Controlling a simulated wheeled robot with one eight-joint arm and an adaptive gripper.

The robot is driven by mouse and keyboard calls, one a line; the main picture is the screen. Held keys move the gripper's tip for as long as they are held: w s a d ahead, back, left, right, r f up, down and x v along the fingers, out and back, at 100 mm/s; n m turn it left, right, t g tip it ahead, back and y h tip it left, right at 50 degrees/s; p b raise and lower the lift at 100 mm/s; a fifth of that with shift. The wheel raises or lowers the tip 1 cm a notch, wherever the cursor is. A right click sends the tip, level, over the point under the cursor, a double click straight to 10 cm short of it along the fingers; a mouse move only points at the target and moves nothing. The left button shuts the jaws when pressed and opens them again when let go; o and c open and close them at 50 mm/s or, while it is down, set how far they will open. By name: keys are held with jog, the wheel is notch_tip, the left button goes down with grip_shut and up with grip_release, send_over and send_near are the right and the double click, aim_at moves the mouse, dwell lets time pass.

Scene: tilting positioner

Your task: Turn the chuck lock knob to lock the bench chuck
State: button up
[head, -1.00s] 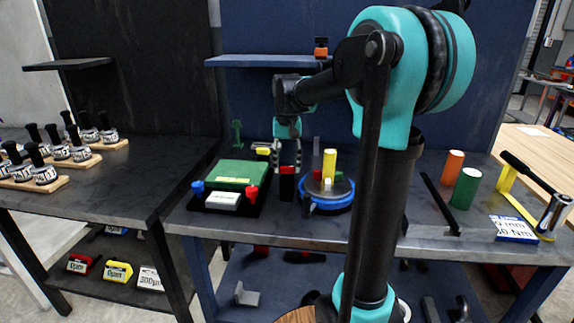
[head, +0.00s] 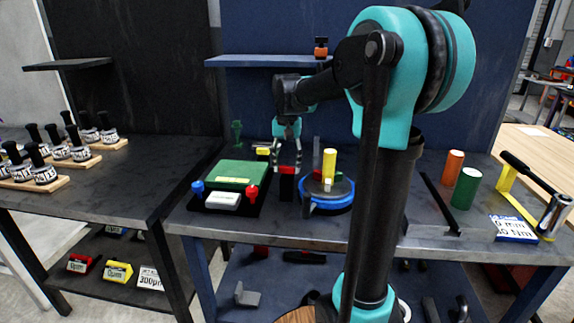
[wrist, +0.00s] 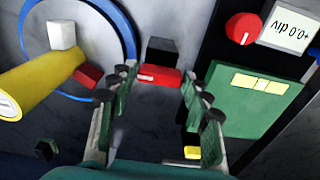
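The bench chuck is a round disc with a blue rim (head: 335,208) and an upright yellow cylinder (head: 330,163). Left of it stands a black block (head: 287,188) with a red bar-shaped top (head: 287,170), which looks like the lock knob. The red bar (wrist: 158,76) also shows in the wrist view, in front of the black block (wrist: 162,50). My gripper (head: 287,160) points down over the red bar. Its fingers (wrist: 160,88) are open, one on each side of the bar's ends, with gaps visible. Height above the bar is hard to judge.
A small yellow block (head: 263,151) is behind. Orange (head: 453,163) and green (head: 467,187) cylinders stand right.

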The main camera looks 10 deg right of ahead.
aim_at(287, 166)
jog(key=shift+o, duration=1.4)
notch_tip(287, 166, up, 12)
jog(key=shift+s, duration=0.1)
